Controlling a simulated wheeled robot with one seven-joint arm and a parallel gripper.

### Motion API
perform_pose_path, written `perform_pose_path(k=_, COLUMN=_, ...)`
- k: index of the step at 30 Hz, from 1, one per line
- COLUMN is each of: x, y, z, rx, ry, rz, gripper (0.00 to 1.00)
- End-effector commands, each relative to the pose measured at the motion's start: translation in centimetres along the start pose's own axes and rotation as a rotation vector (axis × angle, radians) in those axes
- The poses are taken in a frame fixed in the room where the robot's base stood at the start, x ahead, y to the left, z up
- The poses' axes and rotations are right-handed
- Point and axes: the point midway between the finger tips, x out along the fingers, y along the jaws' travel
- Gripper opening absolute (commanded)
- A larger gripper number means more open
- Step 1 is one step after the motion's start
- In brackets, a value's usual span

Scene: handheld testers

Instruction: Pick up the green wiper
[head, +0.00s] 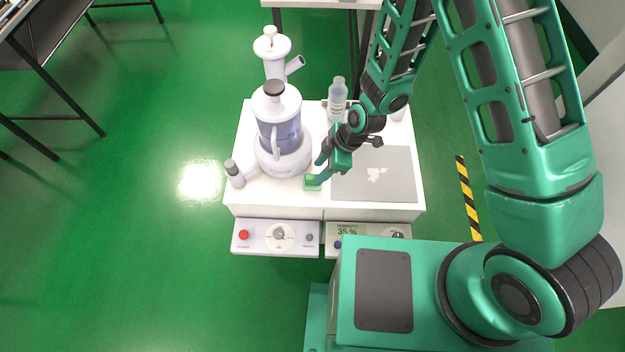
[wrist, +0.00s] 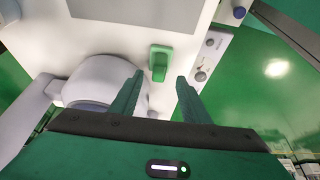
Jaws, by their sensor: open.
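The green wiper (head: 312,183) is a small green block on the white table top (head: 262,199), near its front edge and left of a grey mat. In the wrist view the green wiper (wrist: 160,61) lies just beyond the fingertips, in line with the gap between them. My gripper (head: 318,165) is above and right beside the wiper in the head view. The wrist view shows my gripper (wrist: 159,77) with its two green fingers spread apart and nothing between them. The fingers partly overlap the wiper's surroundings in the head view, so exact contact there is unclear.
A white food processor (head: 281,130) stands close left of the gripper. A bottle (head: 337,100) stands behind it and a small grey-topped container (head: 234,174) at the left edge. A grey mat (head: 400,170) covers the right side. Control panels (head: 276,237) are along the front.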

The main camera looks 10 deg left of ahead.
Motion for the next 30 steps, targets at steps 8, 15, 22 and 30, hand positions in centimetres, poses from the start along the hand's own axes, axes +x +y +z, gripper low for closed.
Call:
perform_pose_path(k=8, x=1.8, y=0.0, z=0.0, rx=-0.001, ry=-0.001, rz=-0.001, gripper=0.42)
perform_pose_path(k=15, x=5.0, y=0.1, z=-0.2, rx=-0.001, ry=-0.002, rz=-0.002, gripper=0.42)
perform_pose_path(k=22, x=6.2, y=0.2, z=-0.2, rx=0.0, ry=-0.001, rz=0.0, gripper=0.42)
perform_pose_path(k=30, x=6.2, y=0.2, z=-0.2, rx=0.0, ry=-0.001, rz=0.0, gripper=0.23)
